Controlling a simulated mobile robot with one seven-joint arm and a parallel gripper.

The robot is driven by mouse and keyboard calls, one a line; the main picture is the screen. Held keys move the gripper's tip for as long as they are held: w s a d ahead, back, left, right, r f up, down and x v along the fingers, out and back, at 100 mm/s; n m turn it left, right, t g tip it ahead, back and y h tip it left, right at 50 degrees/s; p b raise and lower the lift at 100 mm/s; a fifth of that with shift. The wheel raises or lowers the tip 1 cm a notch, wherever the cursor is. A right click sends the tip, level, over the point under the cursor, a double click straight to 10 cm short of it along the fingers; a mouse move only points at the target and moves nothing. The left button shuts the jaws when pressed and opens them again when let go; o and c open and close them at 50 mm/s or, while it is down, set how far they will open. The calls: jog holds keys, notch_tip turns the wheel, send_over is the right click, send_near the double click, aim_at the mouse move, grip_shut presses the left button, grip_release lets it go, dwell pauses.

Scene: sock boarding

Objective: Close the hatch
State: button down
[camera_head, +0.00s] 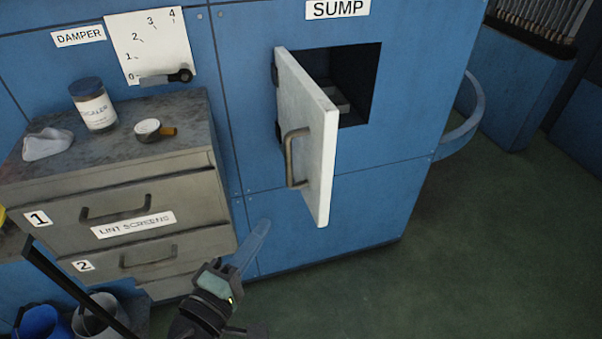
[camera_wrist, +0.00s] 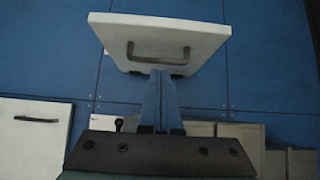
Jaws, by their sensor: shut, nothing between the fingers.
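The hatch (camera_head: 316,150) is a white door with a dark bar handle (camera_head: 291,157), hinged at the left of a square opening (camera_head: 358,75) under the SUMP label. It stands wide open, sticking out from the blue machine. In the wrist view the hatch (camera_wrist: 205,37) and its handle (camera_wrist: 158,58) lie just beyond my fingertips. My gripper (camera_head: 259,232) is below and left of the hatch in the head view, apart from it. Its blue fingers (camera_wrist: 161,78) are together and empty. I cannot tell from the wrist view whether they touch the hatch.
A grey drawer cabinet (camera_head: 198,180) stands left of my gripper, with a jar (camera_head: 93,105), a small round tin (camera_head: 147,128) and a crumpled cloth (camera_head: 48,145) on top. A blue curved rail (camera_head: 466,130) juts out at the right. The green floor (camera_head: 480,240) at the right is clear.

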send_near(317, 175)
jog(key=w, duration=0.4)
jog(key=shift+w+d+p, duration=0.45)
jog(key=shift+d+p, duration=0.05)
jog(key=shift+d, duration=0.25)
jog(key=shift+w+d, duration=0.2)
jog(key=shift+d, duration=0.35)
jog(key=shift+d, duration=0.15)
